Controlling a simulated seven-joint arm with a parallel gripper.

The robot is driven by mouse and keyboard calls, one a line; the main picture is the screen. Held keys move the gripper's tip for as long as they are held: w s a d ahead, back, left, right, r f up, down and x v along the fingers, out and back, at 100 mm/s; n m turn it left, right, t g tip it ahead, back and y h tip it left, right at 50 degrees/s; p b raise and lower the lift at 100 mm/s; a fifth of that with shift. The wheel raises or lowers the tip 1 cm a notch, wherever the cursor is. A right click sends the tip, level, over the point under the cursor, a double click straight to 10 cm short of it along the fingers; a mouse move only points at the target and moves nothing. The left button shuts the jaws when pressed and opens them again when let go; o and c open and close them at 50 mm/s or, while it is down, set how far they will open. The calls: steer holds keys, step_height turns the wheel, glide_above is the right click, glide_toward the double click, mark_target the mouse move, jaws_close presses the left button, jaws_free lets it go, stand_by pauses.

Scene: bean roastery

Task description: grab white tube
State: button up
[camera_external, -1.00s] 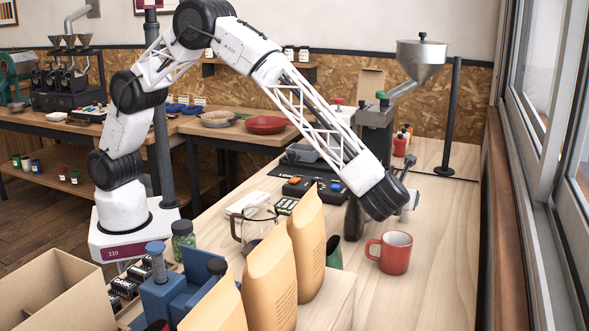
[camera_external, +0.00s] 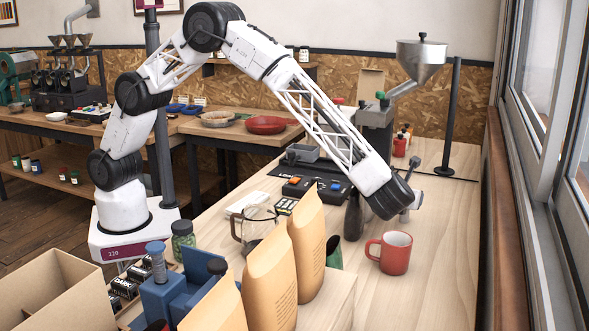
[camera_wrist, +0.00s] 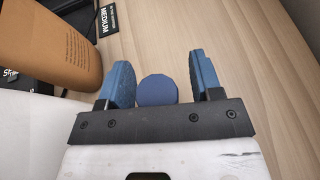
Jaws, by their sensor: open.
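My gripper (camera_wrist: 160,68) is open in the wrist view, with one blue finger on each side. A round blue disc shows between the fingers, nearer their base; I cannot tell whether it is a cap on something or part of the gripper. No white tube can be made out clearly in either view. In the external view my gripper's fingers are mostly hidden behind the dark end of my wrist, above the table.
A red mug (camera_external: 395,252) stands on the wooden table (camera_external: 440,220) in front of my wrist. Tan pouches (camera_external: 270,285) stand at the front. A dark bottle (camera_external: 354,218) stands left of my wrist. The wrist view shows a brown pouch (camera_wrist: 60,45) and a black MEDIUM label (camera_wrist: 108,20).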

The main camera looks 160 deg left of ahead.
stand_by(0.4)
steer(key=c, duration=0.9)
steer(key=shift+c, duration=0.2)
steer(key=shift+r, duration=0.1)
step_height(320, 180, up, 10)
stand_by(0.6)
